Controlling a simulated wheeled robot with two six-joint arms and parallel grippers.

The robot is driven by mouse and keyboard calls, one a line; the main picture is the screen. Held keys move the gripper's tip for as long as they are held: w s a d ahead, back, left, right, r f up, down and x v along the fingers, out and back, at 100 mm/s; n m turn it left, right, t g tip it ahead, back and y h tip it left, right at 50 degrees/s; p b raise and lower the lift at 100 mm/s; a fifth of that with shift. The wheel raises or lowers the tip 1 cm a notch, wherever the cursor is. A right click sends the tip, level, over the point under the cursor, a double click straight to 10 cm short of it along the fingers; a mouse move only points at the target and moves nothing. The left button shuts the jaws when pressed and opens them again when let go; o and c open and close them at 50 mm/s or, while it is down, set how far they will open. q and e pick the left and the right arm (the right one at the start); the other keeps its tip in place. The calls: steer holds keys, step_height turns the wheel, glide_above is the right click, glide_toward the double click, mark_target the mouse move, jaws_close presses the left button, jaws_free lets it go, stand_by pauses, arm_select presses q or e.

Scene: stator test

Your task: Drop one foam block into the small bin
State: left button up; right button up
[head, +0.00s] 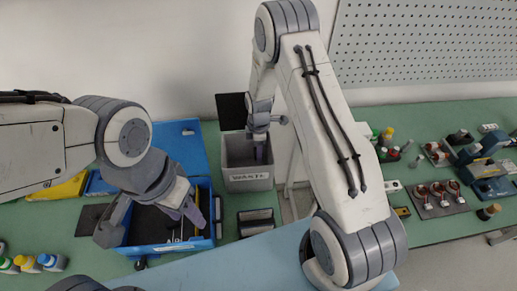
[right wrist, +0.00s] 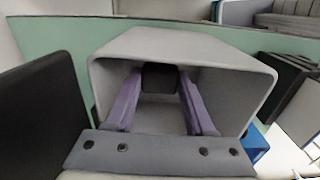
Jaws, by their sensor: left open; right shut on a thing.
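The small bin (head: 247,180) is a grey open box with a label on its front, standing on the green bench in the head view. In the right wrist view the small bin (right wrist: 255,85) opens around the fingers of my right gripper (right wrist: 160,90). That gripper is shut on a dark foam block (right wrist: 160,76), held between the fingertips inside the bin's mouth. In the head view my right gripper (head: 259,150) points down into the bin, and the block is hidden there. My left gripper (head: 184,212) is open over a blue crate (head: 165,249) to the left.
A black panel (head: 231,111) stands behind the small bin, and a dark tray (head: 256,221) lies in front of it. Bottles (head: 28,263) stand at the lower left. Parts holders (head: 440,198) and bottles crowd the right bench.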

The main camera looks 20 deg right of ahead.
steer(key=shift+f+b, duration=2.9)
steer(key=shift+f, duration=1.25)
steer(key=o, duration=1.4)
